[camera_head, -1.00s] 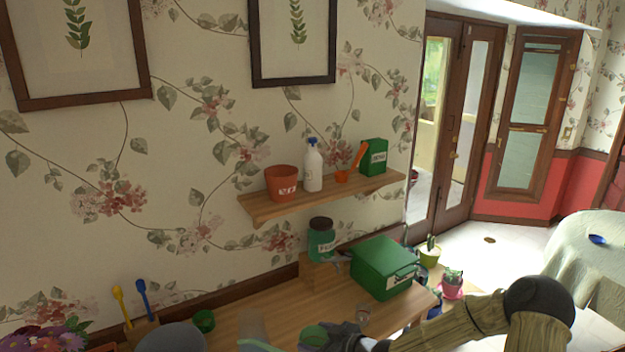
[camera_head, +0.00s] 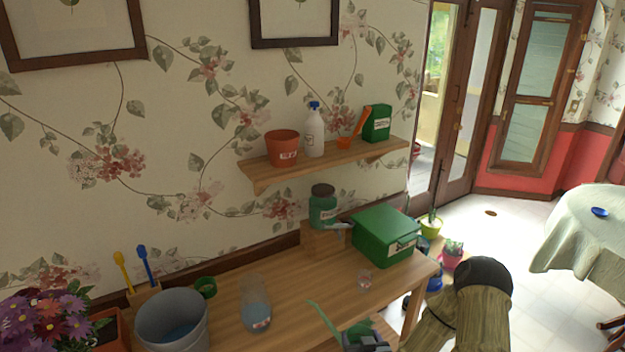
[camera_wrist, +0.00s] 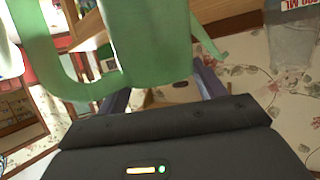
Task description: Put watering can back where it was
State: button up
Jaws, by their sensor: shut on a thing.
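The green watering can (camera_wrist: 145,40) fills the upper part of the wrist view, with its curved handle at left and its thin spout at right. My gripper (camera_wrist: 165,95) is shut on it. In the head view my gripper (camera_head: 366,338) is at the bottom edge, in front of the wooden table (camera_head: 290,290). The watering can's thin green spout (camera_head: 323,318) points up and left there. Most of the can's body is cut off or hidden behind the gripper in the head view. I cannot tell how high the can is above the table.
Flowers (camera_head: 45,320) stand at left. A wall shelf (camera_head: 330,162) is above. Bare tabletop shows in the middle.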

jog(key=shift+s+d+f+m+h, duration=0.25)
jog(key=shift+s+d+h, duration=0.1)
jog(key=shift+d, duration=0.25)
jog(key=shift+s+d+f+m+h, duration=0.1)
jog(key=shift+s+d+m+h, duration=0.2)
jog(key=shift+d, duration=0.3)
jog(key=shift+a, duration=0.1)
